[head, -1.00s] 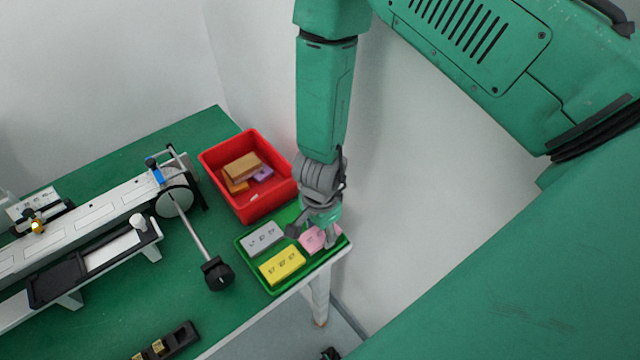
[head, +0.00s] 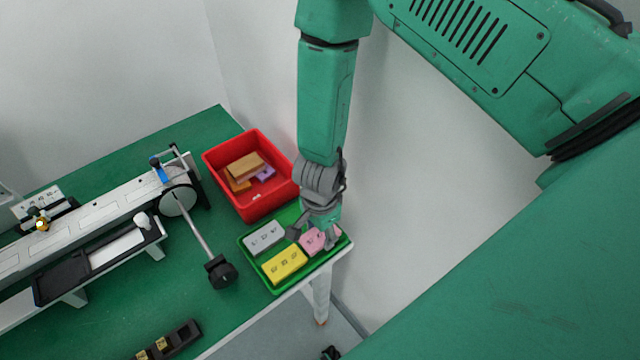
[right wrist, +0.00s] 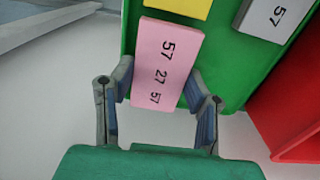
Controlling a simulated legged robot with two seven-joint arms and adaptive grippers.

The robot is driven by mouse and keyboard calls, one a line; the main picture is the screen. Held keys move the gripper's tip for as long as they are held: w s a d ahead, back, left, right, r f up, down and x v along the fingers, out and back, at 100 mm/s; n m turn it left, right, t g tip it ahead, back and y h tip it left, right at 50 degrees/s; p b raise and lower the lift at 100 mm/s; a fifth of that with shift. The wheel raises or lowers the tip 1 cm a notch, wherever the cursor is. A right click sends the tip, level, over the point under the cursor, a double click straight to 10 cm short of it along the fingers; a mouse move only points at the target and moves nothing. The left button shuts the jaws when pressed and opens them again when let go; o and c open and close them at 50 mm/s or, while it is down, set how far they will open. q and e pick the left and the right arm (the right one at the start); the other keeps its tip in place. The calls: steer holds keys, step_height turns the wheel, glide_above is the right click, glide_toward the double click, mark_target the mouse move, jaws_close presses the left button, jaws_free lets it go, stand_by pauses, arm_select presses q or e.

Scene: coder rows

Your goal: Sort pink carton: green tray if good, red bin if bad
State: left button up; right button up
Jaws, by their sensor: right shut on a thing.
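The pink carton (head: 311,241) is at the right end of the green tray (head: 271,288), partly hidden by my right gripper (head: 318,236). In the right wrist view the pink carton (right wrist: 166,62) shows printed codes that read 57, 27 and 57. My right gripper (right wrist: 162,98) has a finger on each side of the carton and is shut on it. The carton is at the tray; I cannot tell whether it rests on the floor of the tray. The red bin (head: 252,213) stands behind the tray. My left gripper is not in view.
A yellow carton (head: 284,264) and a grey carton (head: 264,238) lie in the green tray. The red bin holds orange, tan and purple cartons. A coder machine with a rail (head: 90,238) and a black-ended rod (head: 221,272) stands left. A black holder (head: 168,342) lies near the front edge.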

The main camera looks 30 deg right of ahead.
steer(key=shift+a, duration=0.15)
steer(key=shift+d, duration=0.4)
steer(key=shift+a+f, duration=0.1)
steer(key=shift+f, duration=0.35)
stand_by(0.7)
steer(key=o, duration=0.9)
steer(key=shift+w+r, duration=0.1)
steer(key=shift+r, duration=0.2)
step_height(320, 180, up, 11)
steer(key=shift+r, duration=0.15)
